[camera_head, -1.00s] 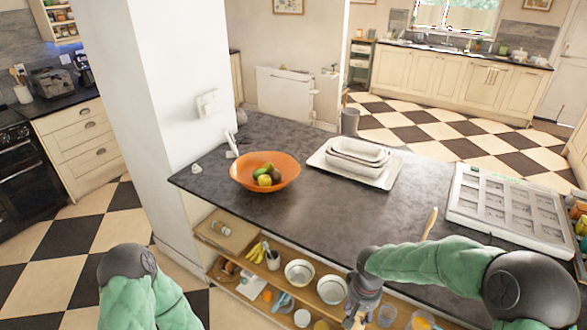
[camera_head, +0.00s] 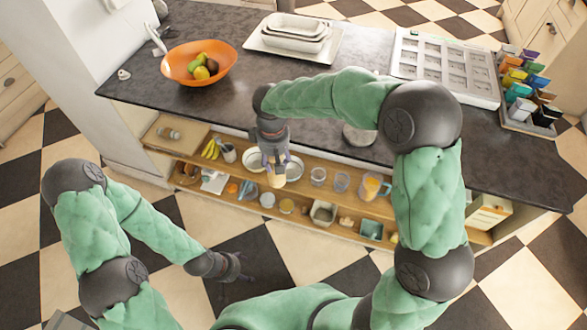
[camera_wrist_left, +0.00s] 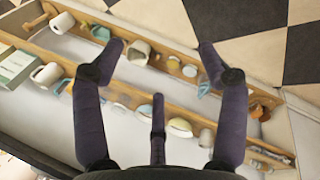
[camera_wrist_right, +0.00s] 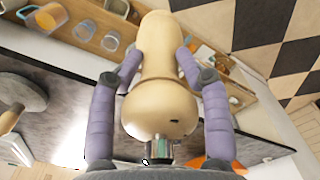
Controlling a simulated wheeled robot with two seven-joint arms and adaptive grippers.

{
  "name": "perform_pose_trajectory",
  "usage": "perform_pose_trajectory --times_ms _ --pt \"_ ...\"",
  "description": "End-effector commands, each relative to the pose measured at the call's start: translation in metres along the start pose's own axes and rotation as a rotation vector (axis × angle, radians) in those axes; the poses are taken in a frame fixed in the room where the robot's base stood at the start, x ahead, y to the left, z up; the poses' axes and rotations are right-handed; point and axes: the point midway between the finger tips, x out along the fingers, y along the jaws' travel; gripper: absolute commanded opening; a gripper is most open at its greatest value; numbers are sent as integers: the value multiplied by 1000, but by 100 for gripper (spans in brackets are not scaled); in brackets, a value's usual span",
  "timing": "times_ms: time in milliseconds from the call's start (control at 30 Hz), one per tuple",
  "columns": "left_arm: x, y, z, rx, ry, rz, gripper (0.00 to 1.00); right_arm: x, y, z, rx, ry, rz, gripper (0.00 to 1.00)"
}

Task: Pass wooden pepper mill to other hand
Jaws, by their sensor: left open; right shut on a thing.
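The wooden pepper mill (camera_wrist_right: 160,85) fills the middle of the right wrist view, pale wood with a rounded body, a narrower neck and a shiny metal part at the near end. My right gripper (camera_wrist_right: 158,70) is shut on it, with fingers on both sides. In the head view the right gripper (camera_head: 274,160) points down in front of the counter and only a small pale piece of the mill (camera_head: 277,179) shows below it. My left gripper (camera_head: 238,268) is open and empty, lower and to the left, apart from the mill. Its spread fingers show in the left wrist view (camera_wrist_left: 160,50).
The dark counter (camera_head: 330,110) has shelves (camera_head: 335,215) below with bowls, jars and cups. On top are an orange fruit bowl (camera_head: 199,64), stacked white dishes (camera_head: 297,30), a white panelled tray (camera_head: 447,62) and a colourful rack (camera_head: 525,95). Checkered floor (camera_head: 185,215) is free in front.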

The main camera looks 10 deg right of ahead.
Motion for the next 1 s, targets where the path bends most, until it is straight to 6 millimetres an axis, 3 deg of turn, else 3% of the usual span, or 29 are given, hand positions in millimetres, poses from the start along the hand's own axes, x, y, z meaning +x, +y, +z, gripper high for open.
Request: perform_pose_trajectory --times_ms 200,267,467,800,1000 --pt "0 0 0 0 0 0 74 -19 -15 -18 -108 2 0 0" --pt "0 0 0 0 1 0 91 -21 -17 -20 -122 -1 0 0" --pt "3 11 -20 21 58 -27 91 -23 -19 -22 -135 0 0 0" --pt "4 70 -100 108 346 -170 91 -23 -18 -21 -133 1 1 0" --pt "-9 115 -130 151 520 -266 91 -23 -18 -21 -132 1 1 0"
